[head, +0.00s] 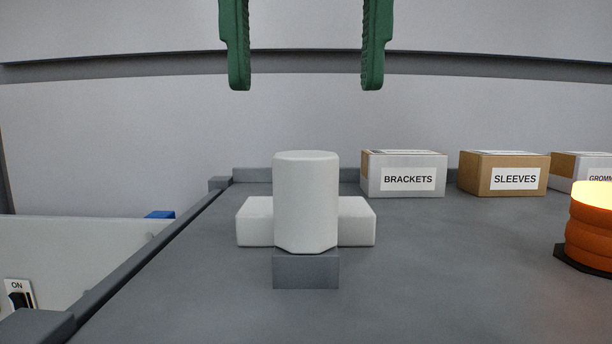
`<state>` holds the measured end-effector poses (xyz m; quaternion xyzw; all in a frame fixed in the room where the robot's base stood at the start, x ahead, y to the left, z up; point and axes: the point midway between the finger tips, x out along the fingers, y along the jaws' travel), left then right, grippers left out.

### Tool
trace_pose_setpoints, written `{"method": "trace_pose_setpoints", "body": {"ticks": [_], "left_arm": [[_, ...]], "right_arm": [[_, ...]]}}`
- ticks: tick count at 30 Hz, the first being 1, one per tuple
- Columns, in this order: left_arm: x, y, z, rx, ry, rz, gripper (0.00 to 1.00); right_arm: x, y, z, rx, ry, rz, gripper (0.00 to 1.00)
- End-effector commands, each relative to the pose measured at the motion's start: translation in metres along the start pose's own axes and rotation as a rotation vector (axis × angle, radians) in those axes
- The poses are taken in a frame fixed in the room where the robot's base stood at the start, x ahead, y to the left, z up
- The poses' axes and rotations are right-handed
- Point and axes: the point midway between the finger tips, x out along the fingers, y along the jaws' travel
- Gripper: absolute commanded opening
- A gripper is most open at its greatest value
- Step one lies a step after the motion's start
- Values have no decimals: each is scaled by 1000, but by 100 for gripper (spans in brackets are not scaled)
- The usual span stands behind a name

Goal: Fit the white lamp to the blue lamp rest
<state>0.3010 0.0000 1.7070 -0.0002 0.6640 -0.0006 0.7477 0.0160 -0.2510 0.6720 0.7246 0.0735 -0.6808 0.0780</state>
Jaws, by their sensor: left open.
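A white upright cylinder (306,200), which looks like the white lamp, stands on a small grey block (306,271) in the middle of the head view. White box-shaped parts stick out on its left and right; I cannot tell whether they belong to it or stand behind it. My left gripper (306,86) is open and empty, its two green fingers pointing down, higher in the picture than the cylinder and apart from it. A small blue piece (160,214) shows beyond the grey table's left edge, mostly hidden; I cannot tell whether it is the blue lamp rest. My right gripper is out of view.
The grey table (440,290) has a raised left edge. Boxes marked BRACKETS (403,174) and SLEEVES (503,174) stand at the back right, with another box (580,168) beside them. A glowing orange lamp (590,235) stands at the right. An ON switch (19,299) is at lower left.

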Motion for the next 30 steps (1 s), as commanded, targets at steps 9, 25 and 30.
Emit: {"method": "trace_pose_setpoints", "body": {"ticks": [9,25,30], "left_arm": [[56,1,-1,0,1,4,64],[99,0,0,-1,-1,0,64],[99,0,0,-2,-1,0,64]], "right_arm": [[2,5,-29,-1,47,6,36],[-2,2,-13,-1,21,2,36],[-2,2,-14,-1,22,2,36]]}}
